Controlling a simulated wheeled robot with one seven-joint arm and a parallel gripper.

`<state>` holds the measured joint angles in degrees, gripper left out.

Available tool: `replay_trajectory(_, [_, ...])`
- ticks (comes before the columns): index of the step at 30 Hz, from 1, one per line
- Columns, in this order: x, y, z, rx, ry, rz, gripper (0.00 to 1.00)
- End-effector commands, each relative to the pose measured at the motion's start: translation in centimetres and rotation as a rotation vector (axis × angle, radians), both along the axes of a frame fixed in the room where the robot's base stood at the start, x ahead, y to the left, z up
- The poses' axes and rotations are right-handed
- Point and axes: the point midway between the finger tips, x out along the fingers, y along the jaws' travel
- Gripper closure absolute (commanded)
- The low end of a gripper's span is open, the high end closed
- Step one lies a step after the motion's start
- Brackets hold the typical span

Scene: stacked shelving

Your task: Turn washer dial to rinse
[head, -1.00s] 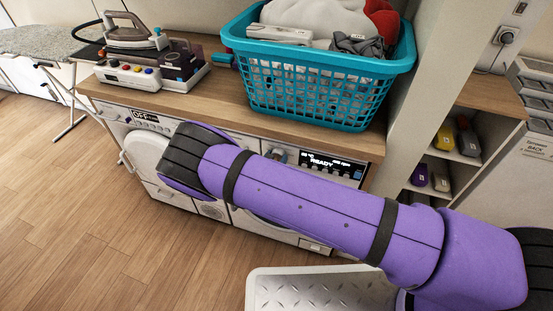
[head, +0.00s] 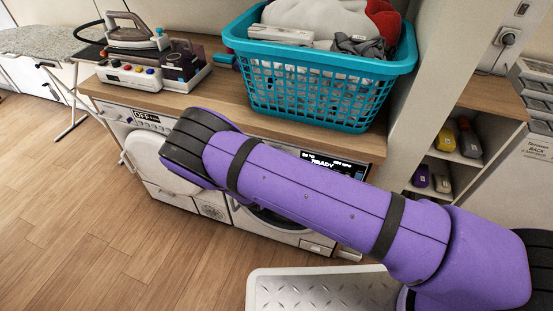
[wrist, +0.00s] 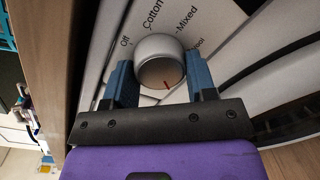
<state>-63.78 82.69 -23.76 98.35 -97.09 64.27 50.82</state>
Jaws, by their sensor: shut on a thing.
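The washer dial (wrist: 160,62) is a round silver-grey knob with a red mark, in the middle of the wrist view. The labels "Off", "Cotton", "Mixed" and a partly covered one, likely "Wool", show around it. No "rinse" label is visible. My gripper (wrist: 160,80) has a blue finger on each side of the dial and is shut on it. The red mark points toward the lower right of the knob. In the head view the washer (head: 292,232) stands under the counter, its display reading "READY". My arm hides the dial and gripper there.
A teal laundry basket (head: 315,97) full of cloth stands on the wooden counter (head: 218,98) above the washer. An iron (head: 137,38) on its station is at the counter's left. Bottles fill a shelf at right. A metal-topped step (head: 325,288) is in front; the floor at left is clear.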

Motion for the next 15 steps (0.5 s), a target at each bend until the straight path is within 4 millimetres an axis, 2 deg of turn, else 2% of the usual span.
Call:
replay_trajectory(6, [-0.14,0.03,-0.13,0.092,-0.028,0.000,0.72])
replay_trajectory(15, [-0.12,0.03,-0.10,0.139,-0.045,0.000,0.72])
